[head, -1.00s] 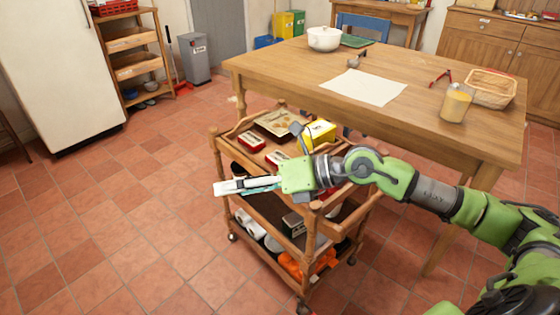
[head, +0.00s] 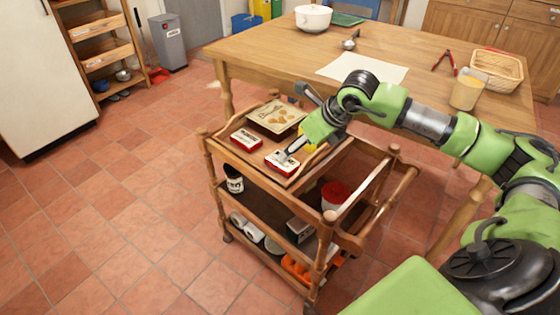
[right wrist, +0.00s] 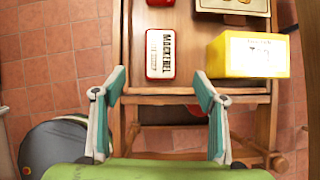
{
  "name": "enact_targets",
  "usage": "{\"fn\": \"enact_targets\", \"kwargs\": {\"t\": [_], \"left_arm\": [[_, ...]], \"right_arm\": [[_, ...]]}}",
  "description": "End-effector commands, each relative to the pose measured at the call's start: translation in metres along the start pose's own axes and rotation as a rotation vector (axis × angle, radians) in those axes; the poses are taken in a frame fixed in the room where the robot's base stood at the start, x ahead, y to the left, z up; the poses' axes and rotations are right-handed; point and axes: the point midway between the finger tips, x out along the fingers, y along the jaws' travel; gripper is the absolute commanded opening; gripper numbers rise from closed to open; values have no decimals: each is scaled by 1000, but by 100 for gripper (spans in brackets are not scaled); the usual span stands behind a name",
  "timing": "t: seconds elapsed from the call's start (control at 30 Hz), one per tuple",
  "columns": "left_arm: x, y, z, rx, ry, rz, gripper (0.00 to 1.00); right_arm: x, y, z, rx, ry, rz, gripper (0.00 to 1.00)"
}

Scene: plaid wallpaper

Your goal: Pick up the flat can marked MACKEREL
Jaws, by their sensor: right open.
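The flat can marked MACKEREL (right wrist: 160,54) is red with a white label and lies on the cart's top shelf. In the head view the can (head: 290,168) is partly covered by my right gripper (head: 284,154). In the right wrist view my right gripper (right wrist: 160,80) is open and empty, its two fingers apart on the near side of the can. The can lies ahead of the gap between the fingertips. How high the fingers are above it is hard to tell. My left gripper is not in view.
A yellow box (right wrist: 248,55) stands right of the can. The large table (head: 240,60) stands close behind the cart.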

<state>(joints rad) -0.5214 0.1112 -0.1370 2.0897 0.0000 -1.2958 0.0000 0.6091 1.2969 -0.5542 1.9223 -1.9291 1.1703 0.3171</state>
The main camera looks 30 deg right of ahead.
Motion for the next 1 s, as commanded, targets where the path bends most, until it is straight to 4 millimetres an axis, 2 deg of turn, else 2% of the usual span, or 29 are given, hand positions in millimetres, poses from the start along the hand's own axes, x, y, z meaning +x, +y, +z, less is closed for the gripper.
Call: {"fn": "enact_targets", "kwargs": {"t": [0.03,0.13,0.43,0.7,1.0], "left_arm": [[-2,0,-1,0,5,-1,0],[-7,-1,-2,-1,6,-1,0],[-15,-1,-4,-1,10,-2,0],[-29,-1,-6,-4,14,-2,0],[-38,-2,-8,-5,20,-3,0]], "right_arm": [[12,1,0,2,0,4,65],[30,1,0,1,-1,4,65],[55,1,0,0,-1,3,65],[94,-1,0,0,-2,3,65],[100,-1,1,-1,-2,1,65]]}}
